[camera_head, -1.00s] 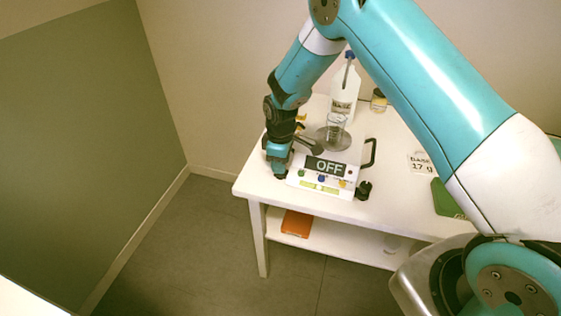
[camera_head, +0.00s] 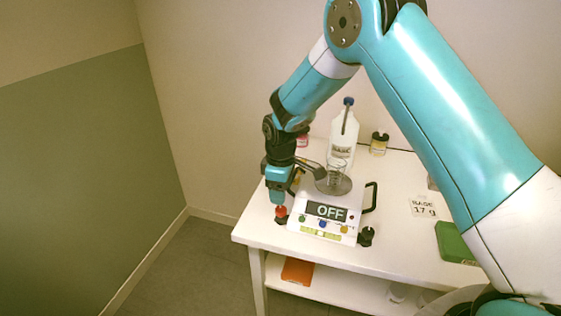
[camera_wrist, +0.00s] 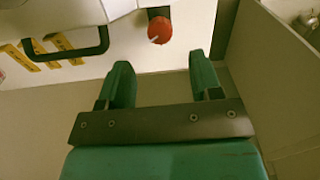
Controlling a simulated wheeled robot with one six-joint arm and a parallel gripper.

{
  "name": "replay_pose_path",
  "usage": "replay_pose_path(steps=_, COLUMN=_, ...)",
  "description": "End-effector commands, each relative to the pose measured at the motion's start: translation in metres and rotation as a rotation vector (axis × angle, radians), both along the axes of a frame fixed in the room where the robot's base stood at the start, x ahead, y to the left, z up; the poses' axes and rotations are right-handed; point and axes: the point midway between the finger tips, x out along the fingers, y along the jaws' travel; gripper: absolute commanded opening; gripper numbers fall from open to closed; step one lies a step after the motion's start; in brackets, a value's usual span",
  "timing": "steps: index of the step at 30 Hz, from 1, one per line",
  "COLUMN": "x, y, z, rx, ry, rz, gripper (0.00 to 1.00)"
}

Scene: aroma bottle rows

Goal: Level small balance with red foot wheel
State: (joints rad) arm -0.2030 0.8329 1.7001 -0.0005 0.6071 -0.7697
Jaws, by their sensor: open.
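The small balance (camera_head: 322,214) stands on the white table, and its display reads OFF. A glass beaker (camera_head: 336,172) stands on its round pan. The red foot wheel (camera_head: 281,212) is at the balance's front left corner; in the wrist view the red wheel (camera_wrist: 160,30) shows a white mark and lies beyond the fingertips. A black foot wheel (camera_head: 366,236) is at the front right corner. My gripper (camera_head: 278,200) points down just above the red wheel; in the wrist view its green fingers (camera_wrist: 162,70) are apart with nothing between them.
A white bottle with a blue cap (camera_head: 342,135) and a small jar (camera_head: 379,143) stand behind the balance. A card reading BASE 17 g (camera_head: 422,206) and a green box (camera_head: 457,242) are at the right. An orange item (camera_head: 297,271) lies on the lower shelf.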

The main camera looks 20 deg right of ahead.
Motion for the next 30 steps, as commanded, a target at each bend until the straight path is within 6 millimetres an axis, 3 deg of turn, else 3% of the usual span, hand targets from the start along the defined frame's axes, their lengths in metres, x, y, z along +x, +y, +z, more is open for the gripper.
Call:
replay_pose_path(steps=6, x=0.001, y=0.001, z=0.056, rx=0.002, ry=-0.005, rz=0.001, gripper=0.59)
replay_pose_path(steps=12, x=0.0, y=0.001, z=0.093, rx=0.001, ry=-0.003, rz=0.001, gripper=0.59)
replay_pose_path(steps=18, x=0.0, y=0.001, z=0.107, rx=0.001, ry=0.001, rz=0.001, gripper=0.59)
replay_pose_path(steps=30, x=0.0, y=0.001, z=0.108, rx=0.001, ry=0.001, rz=0.001, gripper=0.59)
